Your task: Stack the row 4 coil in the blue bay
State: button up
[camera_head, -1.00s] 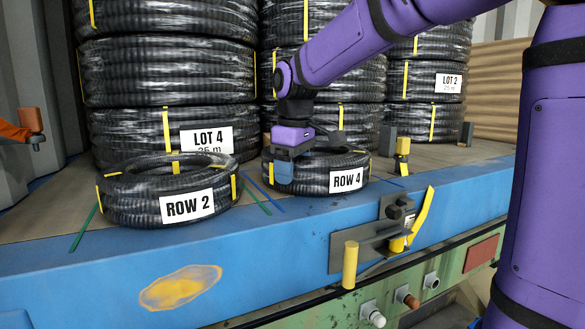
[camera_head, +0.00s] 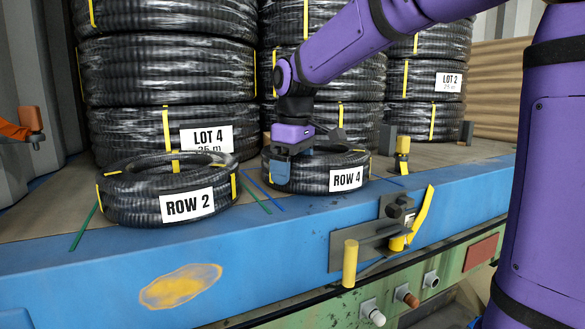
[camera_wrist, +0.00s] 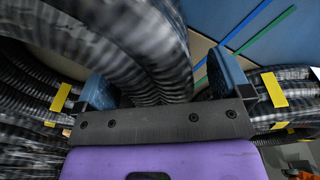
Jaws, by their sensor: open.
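The row 4 coil (camera_head: 318,181) is a black corrugated hose ring with yellow ties and a white ROW 4 label. It lies flat on the deck near the front edge, in front of a tall stack. My gripper (camera_head: 290,168) points down at the coil's left side, one blue finger outside its front wall. In the wrist view my gripper (camera_wrist: 163,88) is open, with its two blue fingers on either side of the black hose (camera_wrist: 150,50). Whether the fingers touch the hose is hidden. A blue strip (camera_head: 264,188) on the deck runs just left of the coil.
The ROW 2 coil (camera_head: 140,208) lies to the left, between green strips (camera_head: 84,228). Tall wrapped stacks stand behind, one labelled LOT 4 (camera_head: 207,138), another LOT 2 (camera_head: 449,83). A yellow-handled latch (camera_head: 408,225) sits on the blue front edge (camera_head: 110,275).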

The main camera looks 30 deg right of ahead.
jog(key=shift+s+r, duration=0.15)
jog(key=shift+r, duration=1.55)
jog(key=shift+s+r, duration=0.15)
jog(key=shift+r, duration=1.5)
notch_tip(320, 180, up, 11)
jog(key=s, duration=0.1)
jog(key=shift+f, duration=0.1)
jog(key=s+d+f+m+t, duration=0.1)
jog(key=s+f+m+t, duration=0.1)
jog(key=s+f, duration=0.8)
jog(key=s+d+f+m+t, duration=0.1)
jog(key=s+f+m, duration=0.4)
jog(key=s+f, duration=0.6)
jog(key=shift+s+d+t, duration=0.25)
jog(key=shift+s+t, duration=0.45)
jog(key=shift+s, duration=0.15)
jog(key=shift+f, duration=0.1)
jog(key=shift+c, duration=0.4)
